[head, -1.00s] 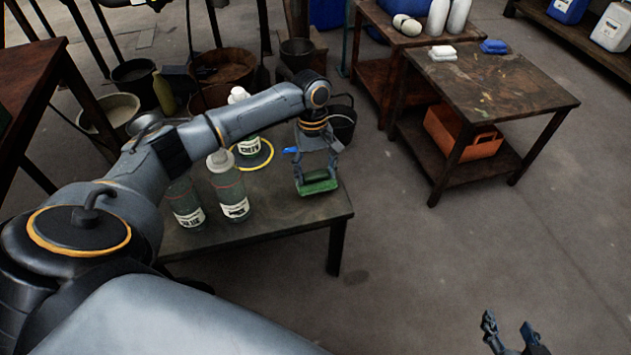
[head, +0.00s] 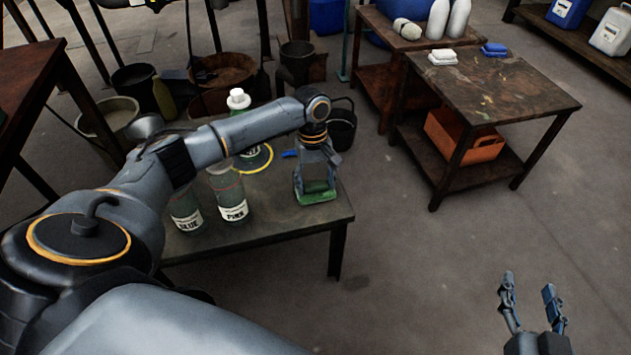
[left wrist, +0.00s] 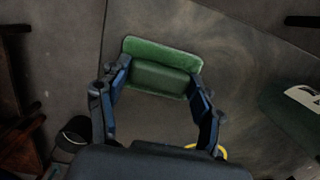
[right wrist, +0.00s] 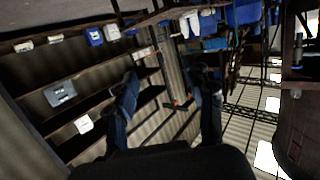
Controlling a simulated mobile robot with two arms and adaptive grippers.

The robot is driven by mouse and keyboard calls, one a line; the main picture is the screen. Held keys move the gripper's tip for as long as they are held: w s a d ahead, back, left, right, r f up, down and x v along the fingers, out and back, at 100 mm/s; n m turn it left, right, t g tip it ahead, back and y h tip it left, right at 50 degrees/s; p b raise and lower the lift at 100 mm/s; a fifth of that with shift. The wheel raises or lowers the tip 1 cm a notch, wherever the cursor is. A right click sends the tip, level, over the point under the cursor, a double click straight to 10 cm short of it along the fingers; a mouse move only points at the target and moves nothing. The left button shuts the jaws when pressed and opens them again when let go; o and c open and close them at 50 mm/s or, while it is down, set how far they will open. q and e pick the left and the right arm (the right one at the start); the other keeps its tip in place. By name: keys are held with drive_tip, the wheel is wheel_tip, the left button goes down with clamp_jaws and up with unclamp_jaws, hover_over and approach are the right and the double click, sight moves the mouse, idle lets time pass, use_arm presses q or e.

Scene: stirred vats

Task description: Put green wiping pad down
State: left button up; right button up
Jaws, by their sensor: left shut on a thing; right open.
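The green wiping pad (head: 316,197) is at the right end of the low dark table (head: 275,226), near its front corner. My left gripper (head: 315,187) points down over the pad and is shut on it. In the left wrist view the pad (left wrist: 160,52) lies flat between the fingers (left wrist: 155,84), its raised green block between them. I cannot tell whether its underside touches the tabletop. My right gripper (head: 529,284) is open and empty over the floor at the lower right; its fingers also show apart in the right wrist view (right wrist: 163,82).
Bottles labelled BLUE (head: 187,212) and PINK (head: 232,200) stand left of the pad. Behind them are another bottle (head: 238,99), a yellow ring (head: 262,160) and a small blue item (head: 290,154). A second table (head: 500,88) stands at right. The tabletop around the pad looks clear.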

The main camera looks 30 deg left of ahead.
drive_tip(key=shift+s+f, duration=0.1)
drive_tip(key=shift+f, duration=0.1)
use_arm(q)
drive_tip(key=o, duration=1)
use_arm(e)
drive_tip(key=shift+f, duration=0.15)
